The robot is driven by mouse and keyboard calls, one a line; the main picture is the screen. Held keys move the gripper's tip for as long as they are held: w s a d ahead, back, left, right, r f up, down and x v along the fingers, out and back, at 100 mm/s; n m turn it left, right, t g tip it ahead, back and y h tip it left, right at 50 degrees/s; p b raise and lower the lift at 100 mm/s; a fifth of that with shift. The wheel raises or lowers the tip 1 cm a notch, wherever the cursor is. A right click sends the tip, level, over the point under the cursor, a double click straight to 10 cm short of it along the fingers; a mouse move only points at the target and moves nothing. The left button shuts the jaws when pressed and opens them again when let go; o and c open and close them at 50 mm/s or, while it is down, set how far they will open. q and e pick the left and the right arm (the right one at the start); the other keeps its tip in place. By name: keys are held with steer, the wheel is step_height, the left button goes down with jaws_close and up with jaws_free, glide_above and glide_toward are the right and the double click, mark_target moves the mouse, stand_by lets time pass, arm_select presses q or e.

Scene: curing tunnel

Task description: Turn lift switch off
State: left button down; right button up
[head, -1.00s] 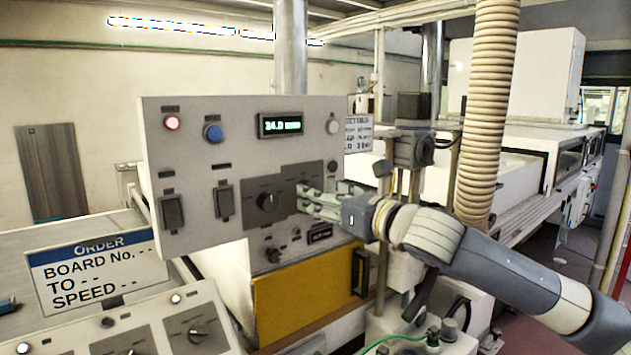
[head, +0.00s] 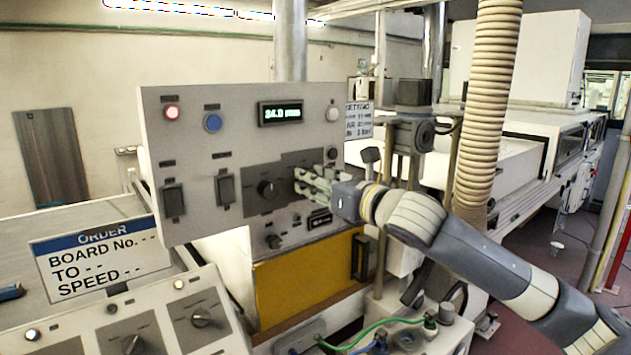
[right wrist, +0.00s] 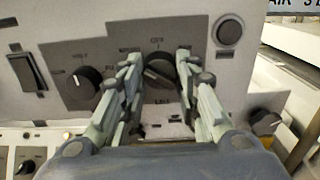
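The grey panel (head: 195,135) stands upright at centre left in the head view. On its lower right is a dark plate with a black rotary knob (head: 268,188). A second black rotary knob (right wrist: 162,72), with a label above it that looks like OFF, sits between my fingertips in the right wrist view; I take it for the lift switch. Its pointer looks slanted. My right gripper (head: 305,180) is open at the panel, with one finger on each side of that knob (right wrist: 158,76). I cannot tell whether the fingers touch it. My left gripper is not in view.
The neighbouring knob (right wrist: 82,87) and a rocker switch (right wrist: 27,72) lie left of my fingers. A round button (right wrist: 229,31) is up to the right. A ribbed hose (head: 489,120) hangs right of the panel. A sloped console (head: 130,325) stands at lower left.

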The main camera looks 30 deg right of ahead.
steer(key=shift+m, duration=0.3)
steer(key=shift+a+m+p, duration=0.1)
steer(key=shift+m+p, duration=1.6)
steer(key=shift+m, duration=3.4)
steer(key=o, duration=1.1)
steer(key=shift+c, duration=0.2)
